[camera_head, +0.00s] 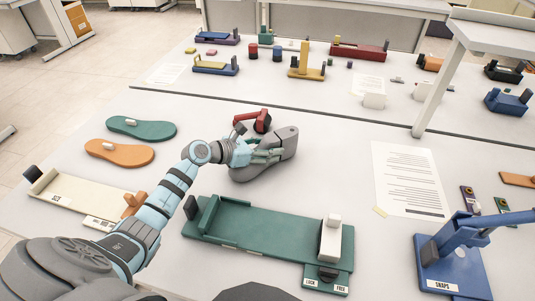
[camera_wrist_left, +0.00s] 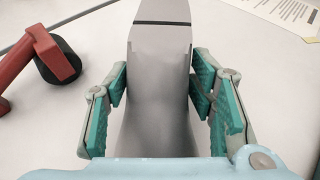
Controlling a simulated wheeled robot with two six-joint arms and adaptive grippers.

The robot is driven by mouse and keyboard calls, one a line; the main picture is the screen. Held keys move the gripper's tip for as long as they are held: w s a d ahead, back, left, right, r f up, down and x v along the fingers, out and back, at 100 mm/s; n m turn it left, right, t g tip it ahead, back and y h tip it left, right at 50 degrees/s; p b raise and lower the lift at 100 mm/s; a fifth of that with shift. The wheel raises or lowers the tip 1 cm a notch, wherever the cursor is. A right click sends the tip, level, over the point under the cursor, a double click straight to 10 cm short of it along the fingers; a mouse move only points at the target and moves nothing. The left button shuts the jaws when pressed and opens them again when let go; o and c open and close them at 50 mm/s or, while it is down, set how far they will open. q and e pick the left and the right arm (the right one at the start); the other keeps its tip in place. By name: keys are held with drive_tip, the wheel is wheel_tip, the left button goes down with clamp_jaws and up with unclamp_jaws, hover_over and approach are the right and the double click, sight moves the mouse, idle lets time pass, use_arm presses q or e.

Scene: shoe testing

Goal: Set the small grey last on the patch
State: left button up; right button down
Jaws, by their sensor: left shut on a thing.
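The grey last (camera_head: 280,145) is near the middle of the near table in the head view; it fills the centre of the left wrist view (camera_wrist_left: 160,60), with a dark line across it. My left gripper (camera_head: 264,152) is shut on it, with a teal-padded finger on each side in the left wrist view (camera_wrist_left: 160,100). The last is low over or on the white tabletop; I cannot tell if it touches. I cannot make out a patch; the gripper and last hide some of the tabletop. My right gripper is not in view.
A red tool with a dark roller (camera_head: 261,121) lies just behind the last. A green fixture (camera_head: 235,222) stands in front. Orange (camera_head: 119,154) and teal (camera_head: 141,127) soles lie left. A printed sheet (camera_head: 408,178) and blue press (camera_head: 453,262) are right. Bare tabletop lies between last and sheet.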

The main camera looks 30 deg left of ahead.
use_arm(q)
drive_tip(key=shift+s+f, duration=0.15)
drive_tip(key=shift+f, duration=0.6)
drive_tip(key=o, duration=1.5)
drive_tip(key=v, duration=1.2)
